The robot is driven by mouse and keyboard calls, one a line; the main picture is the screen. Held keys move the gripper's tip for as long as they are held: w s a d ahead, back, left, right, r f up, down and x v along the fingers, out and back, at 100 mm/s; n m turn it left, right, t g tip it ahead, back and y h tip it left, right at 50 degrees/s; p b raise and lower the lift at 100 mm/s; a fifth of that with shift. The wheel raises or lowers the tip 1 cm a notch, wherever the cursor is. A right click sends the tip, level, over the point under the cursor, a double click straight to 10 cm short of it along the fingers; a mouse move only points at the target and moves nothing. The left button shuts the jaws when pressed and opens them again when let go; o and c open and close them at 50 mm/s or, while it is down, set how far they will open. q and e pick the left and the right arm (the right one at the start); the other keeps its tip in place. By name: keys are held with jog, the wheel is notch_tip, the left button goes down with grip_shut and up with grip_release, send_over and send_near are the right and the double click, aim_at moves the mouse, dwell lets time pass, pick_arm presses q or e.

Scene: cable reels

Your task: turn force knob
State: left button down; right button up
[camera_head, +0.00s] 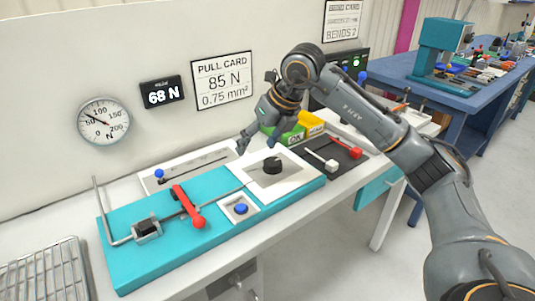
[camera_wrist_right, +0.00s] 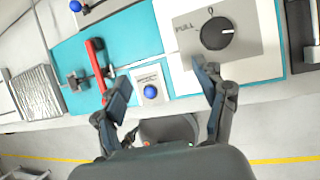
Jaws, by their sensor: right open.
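The black round force knob (camera_head: 272,166) sits on a white plate on the teal bench fixture (camera_head: 120,262). In the right wrist view the knob (camera_wrist_right: 216,33) is at the upper right, on a grey plate marked "PULL" and "0", its white pointer mark towards the right. My right gripper (camera_head: 257,145) is open and empty, above and behind the knob in the head view, apart from it. In the right wrist view its two fingers (camera_wrist_right: 162,84) are spread, one tip just below the knob plate. My left gripper is not in view.
A red lever (camera_head: 188,206) and a blue button (camera_head: 241,208) stand on the fixture. A bent metal rod (camera_head: 101,212) rises at its left. The display (camera_head: 162,92) reads 68 N; the pull card (camera_head: 223,80) reads 85 N. Green and yellow bins (camera_head: 311,125) stand behind.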

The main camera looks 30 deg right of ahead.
aim_at(273, 161)
jog(key=d+r+m+h, duration=0.2)
jog(key=d+h, duration=0.1)
jog(key=d, duration=0.4)
jog(key=x, duration=1.3)
jog(key=shift+s+a+f+p, duration=0.2)
jog(key=shift+s+f+p, duration=0.1)
jog(key=shift+s+p, duration=0.05)
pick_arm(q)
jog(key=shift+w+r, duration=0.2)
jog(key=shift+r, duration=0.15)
pick_arm(e)
jog(key=c, duration=1.2)
jog(key=shift+o, duration=0.2)
jog(key=shift+a+m+h, duration=0.15)
jog(key=shift+m+h, duration=0.15)
jog(key=shift+m, duration=0.9)
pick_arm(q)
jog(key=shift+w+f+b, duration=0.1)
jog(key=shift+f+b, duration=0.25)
pick_arm(e)
jog(key=shift+m+g+h, duration=0.4)
jog(key=shift+m, duration=0.5)
jog(key=shift+r, duration=0.1)
